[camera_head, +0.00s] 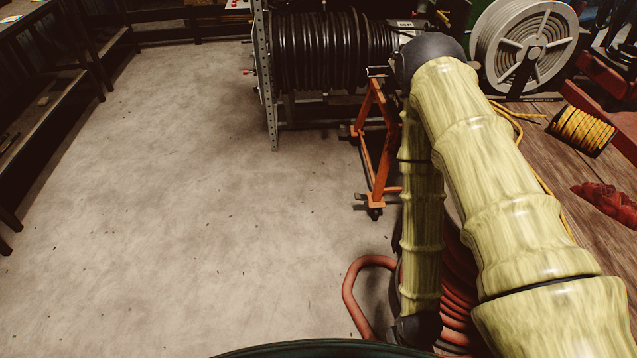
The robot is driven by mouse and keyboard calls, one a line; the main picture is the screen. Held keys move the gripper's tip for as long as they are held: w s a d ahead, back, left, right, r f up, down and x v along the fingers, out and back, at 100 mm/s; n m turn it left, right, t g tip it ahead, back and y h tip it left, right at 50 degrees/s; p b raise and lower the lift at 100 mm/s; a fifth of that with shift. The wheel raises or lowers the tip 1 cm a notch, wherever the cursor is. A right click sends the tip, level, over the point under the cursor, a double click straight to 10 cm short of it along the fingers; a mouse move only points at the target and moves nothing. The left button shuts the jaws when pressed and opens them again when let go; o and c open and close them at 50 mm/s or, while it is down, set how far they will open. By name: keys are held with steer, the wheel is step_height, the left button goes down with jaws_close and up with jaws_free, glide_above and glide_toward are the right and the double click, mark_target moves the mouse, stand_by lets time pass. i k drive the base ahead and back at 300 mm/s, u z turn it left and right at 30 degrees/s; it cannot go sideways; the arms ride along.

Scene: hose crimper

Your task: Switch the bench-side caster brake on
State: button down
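An orange wheeled frame (382,150) stands on the floor just left of my arm. A small dark caster (375,213) shows under its near foot, and the far foot (357,131) is partly visible at its left. The brake levers are too small to make out, so I cannot tell whether any brake is on. The frame's right side is hidden behind my arm. My yellow-sleeved arm rises from the lower right, bends at a dark elbow and hangs down to a dark joint near the bottom. My gripper is not visible.
A red hose (362,275) lies coiled by the hanging arm. A black hose reel (322,50) stands behind. A wooden bench surface (550,165) at right carries a yellow spool (581,131) and a grey reel (527,45). The concrete floor (190,220) at left is clear.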

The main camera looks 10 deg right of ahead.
mark_target(357, 196)
steer(key=u, duration=0.6)
steer(key=i, duration=1.8)
steer(key=z, duration=0.8)
